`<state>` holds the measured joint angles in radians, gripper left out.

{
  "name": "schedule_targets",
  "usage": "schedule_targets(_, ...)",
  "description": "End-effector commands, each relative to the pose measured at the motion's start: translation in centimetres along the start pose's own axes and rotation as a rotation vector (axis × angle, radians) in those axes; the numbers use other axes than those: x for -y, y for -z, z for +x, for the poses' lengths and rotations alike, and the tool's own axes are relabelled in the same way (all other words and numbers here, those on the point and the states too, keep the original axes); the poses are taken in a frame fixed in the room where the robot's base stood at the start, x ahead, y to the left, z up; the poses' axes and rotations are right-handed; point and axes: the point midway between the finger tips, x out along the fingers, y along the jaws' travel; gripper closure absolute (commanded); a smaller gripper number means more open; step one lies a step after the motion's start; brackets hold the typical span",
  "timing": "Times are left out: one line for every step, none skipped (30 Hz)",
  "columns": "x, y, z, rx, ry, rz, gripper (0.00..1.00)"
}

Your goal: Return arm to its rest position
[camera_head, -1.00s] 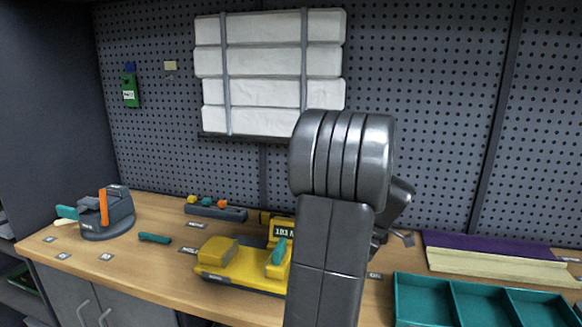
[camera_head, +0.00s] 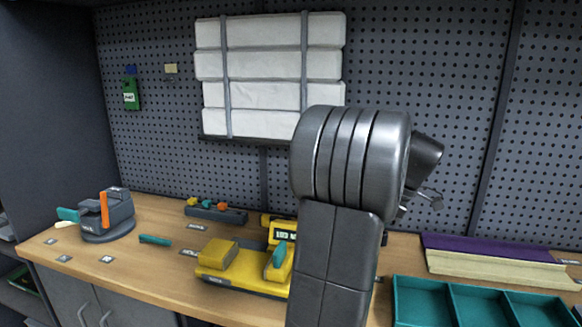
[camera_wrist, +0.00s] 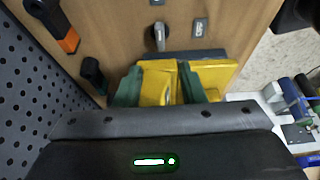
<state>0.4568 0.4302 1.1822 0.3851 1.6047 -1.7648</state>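My gripper (camera_wrist: 160,88) shows in the wrist view as two dark green fingers standing apart, with yellow surfaces visible between and beyond them. I see nothing held between them. In the head view my arm stands upright at centre right, its wrist end pointing right, above the bench and in front of the pegboard. The arm hides part of the yellow device (camera_head: 243,274), which has a teal lever and a small display, on the bench below.
The wooden bench (camera_head: 130,270) runs along the pegboard (camera_head: 430,100). A grey fixture with an orange lever (camera_head: 105,212) stands at left. A teal divided tray (camera_head: 425,300) and a purple-and-cream strip (camera_head: 490,258) lie at right. White bundled blocks (camera_head: 270,65) hang behind.

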Motion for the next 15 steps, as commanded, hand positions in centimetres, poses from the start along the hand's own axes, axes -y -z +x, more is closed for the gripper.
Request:
schedule_targets(0.0,0.0,-1.2,0.001,-0.004,0.000,0.64)
schedule_targets(0.0,0.0,-1.8,0.001,-0.004,0.000,0.64)
schedule_targets(0.0,0.0,-2.7,0.001,-0.004,0.001,0.64)
schedule_targets(0.1,0.0,-1.3,-0.001,0.004,0.001,0.64)
schedule_targets(0.1,0.0,-0.5,-0.001,0.006,0.001,0.64)
schedule_targets(0.1,0.0,0.4,-0.001,0.006,0.000,0.64)
schedule_targets(0.1,0.0,1.0,-0.001,0.005,0.000,0.64)
schedule_targets(0.1,0.0,1.6,-0.001,0.006,0.000,0.64)
schedule_targets(0.1,0.0,2.4,-0.001,0.005,0.000,0.64)
schedule_targets(0.1,0.0,3.0,-0.001,0.006,0.000,0.64)
schedule_targets(0.1,0.0,3.6,-0.001,0.005,0.000,0.64)
schedule_targets(0.1,0.0,4.4,-0.001,0.006,0.000,0.64)
schedule_targets(0.1,0.0,5.0,-0.001,0.005,0.000,0.64)
schedule_targets(0.1,0.0,5.6,-0.002,0.006,0.000,0.64)
schedule_targets(0.1,0.0,6.4,-0.001,0.004,0.000,0.64)
